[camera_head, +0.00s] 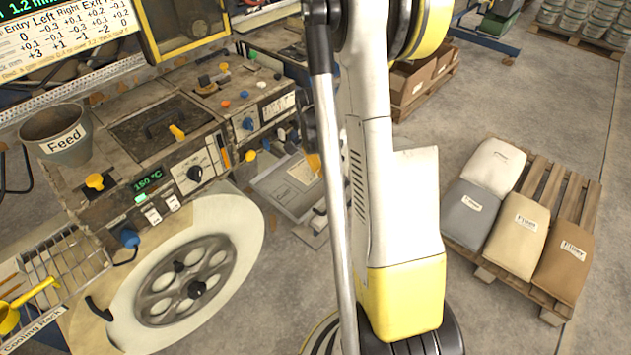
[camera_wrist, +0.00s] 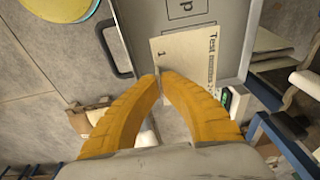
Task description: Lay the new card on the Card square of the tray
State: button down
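The new card (camera_wrist: 190,54) is a cream sheet with a "1" and a line beginning "Test", seen in the wrist view. My gripper (camera_wrist: 159,77) has orange fingers nearly together at the card's near edge and looks shut on it. The grey tray (camera_wrist: 232,30) lies beyond and under the card, with a dark handle (camera_wrist: 113,48) on its left. An outlined square (camera_wrist: 187,10) with part of a letter shows on the tray, cut off by the frame's top. In the head view my arm hides part of the tray (camera_head: 275,193) and most of my gripper (camera_head: 314,161).
The worn machine with its control panel (camera_head: 180,165) and large pale wheel (camera_head: 185,270) stands left of the tray. A pallet (camera_head: 560,190) with several sacks is at the right. Blue framing (camera_wrist: 280,140) is near my gripper's right side. Bare floor lies between.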

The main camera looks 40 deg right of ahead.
aim_at(316, 183)
jog(key=shift+w+d+f, duration=0.2)
jog(key=shift+w+f, duration=0.45)
jog(key=shift+w, duration=0.3)
jog(key=shift+w+f+b, duration=0.1)
jog(key=shift+f+b, duration=0.1)
jog(key=shift+b, duration=0.1)
jog(key=shift+f+b, duration=0.8)
jog(key=shift+f, duration=1)
jog(key=shift+f, duration=0.1)
jog(key=c, duration=1.6)
grip_release()
